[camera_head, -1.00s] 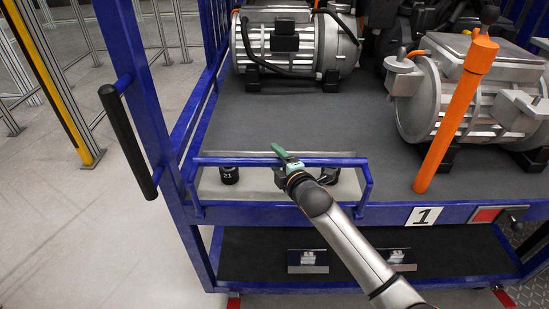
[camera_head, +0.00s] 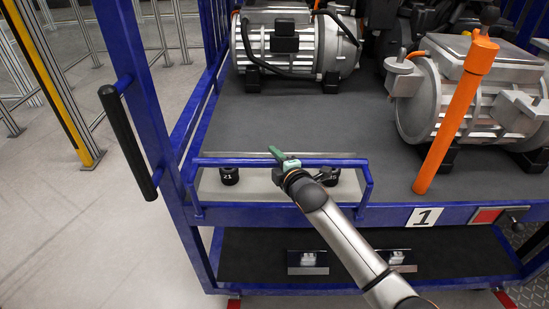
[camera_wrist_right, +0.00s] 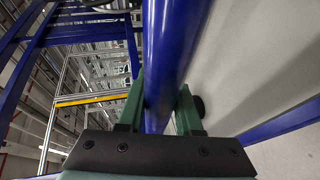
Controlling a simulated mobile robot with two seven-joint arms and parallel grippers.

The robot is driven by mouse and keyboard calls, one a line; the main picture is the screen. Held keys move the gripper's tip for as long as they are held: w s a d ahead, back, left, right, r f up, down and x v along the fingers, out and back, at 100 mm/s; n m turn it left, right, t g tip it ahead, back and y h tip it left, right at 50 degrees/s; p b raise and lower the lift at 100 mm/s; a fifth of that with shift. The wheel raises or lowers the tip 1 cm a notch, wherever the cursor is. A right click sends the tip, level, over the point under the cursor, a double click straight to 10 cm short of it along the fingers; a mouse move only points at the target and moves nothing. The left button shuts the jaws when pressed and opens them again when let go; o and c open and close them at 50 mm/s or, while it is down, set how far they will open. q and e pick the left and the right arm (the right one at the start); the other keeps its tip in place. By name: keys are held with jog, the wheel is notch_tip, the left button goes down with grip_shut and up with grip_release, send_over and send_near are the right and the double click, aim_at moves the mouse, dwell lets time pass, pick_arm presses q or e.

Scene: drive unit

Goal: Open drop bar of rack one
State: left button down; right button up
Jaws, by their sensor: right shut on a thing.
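The drop bar (camera_head: 235,161) of rack one is a blue bar with bent ends at the front left edge of the rack's deck, in the head view. It stands above a pale ledge. My right gripper (camera_head: 280,157) is at the middle of this bar. In the right wrist view, the green fingers of my right gripper (camera_wrist_right: 161,92) lie on both sides of the blue bar (camera_wrist_right: 166,45), shut on it. The rack (camera_head: 285,214) carries a white label "1" (camera_head: 424,216). My left gripper is not in view.
A grey motor (camera_head: 340,40) and a larger housing (camera_head: 420,120) stand on the dark deck. An orange lever (camera_head: 455,118) rises at the front right. A black handle (camera_head: 127,140) is on the left blue post.

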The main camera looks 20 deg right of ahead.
grip_shut()
dwell(0.8)
